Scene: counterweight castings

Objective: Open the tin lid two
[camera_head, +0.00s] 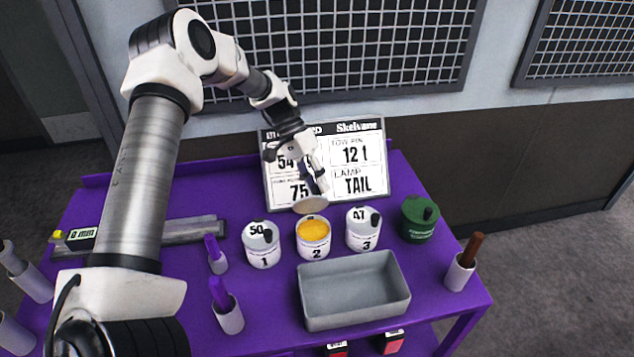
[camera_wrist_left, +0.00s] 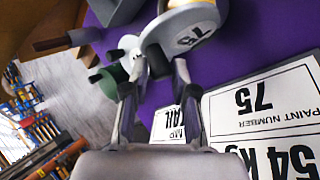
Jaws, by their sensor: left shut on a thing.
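Tin two (camera_head: 313,247) is a white tin in the middle of the row, with its top uncovered and orange-yellow paint showing inside. Its lid (camera_head: 311,204), a round grey disc, is tilted just above and behind the tin's rim. My left gripper (camera_head: 321,188) is shut on the lid from above. In the left wrist view the lid (camera_wrist_left: 192,30) bears an upside-down 75 and sits at the tips of my left gripper (camera_wrist_left: 157,68). My right gripper is not in view.
Lidded tins one (camera_head: 263,252) and three (camera_head: 362,238) flank tin two. A green tin (camera_head: 418,228) stands further right. A grey tray (camera_head: 352,315) lies in front. A sign board (camera_head: 370,155) stands behind. Purple-handled brushes in pots (camera_head: 230,318) stand at left on the purple table (camera_head: 265,325).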

